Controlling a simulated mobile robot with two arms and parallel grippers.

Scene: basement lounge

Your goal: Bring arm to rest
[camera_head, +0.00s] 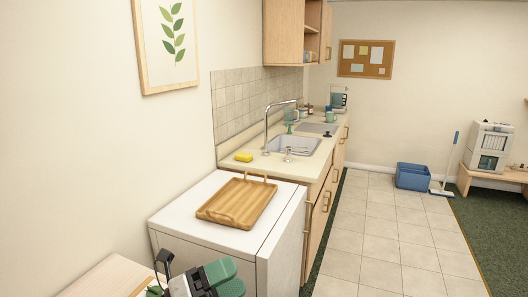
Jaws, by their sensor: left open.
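My left gripper (222,276) shows at the bottom of the head view, with dark jaws and green pads. It is open, and no object shows between its fingers. It is in front of a white cabinet-like unit (170,241) that has a wooden tray (238,203) on top. The gripper appears apart from the tray. Most of the left arm is out of the frame. My right gripper is not in view.
A counter (262,161) with a sink (293,146), faucet (268,117) and yellow sponge (244,157) runs behind the white unit. A wooden surface (115,276) is at lower left. The tiled floor (385,230) is clear. A blue bin (412,177) stands at the far wall.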

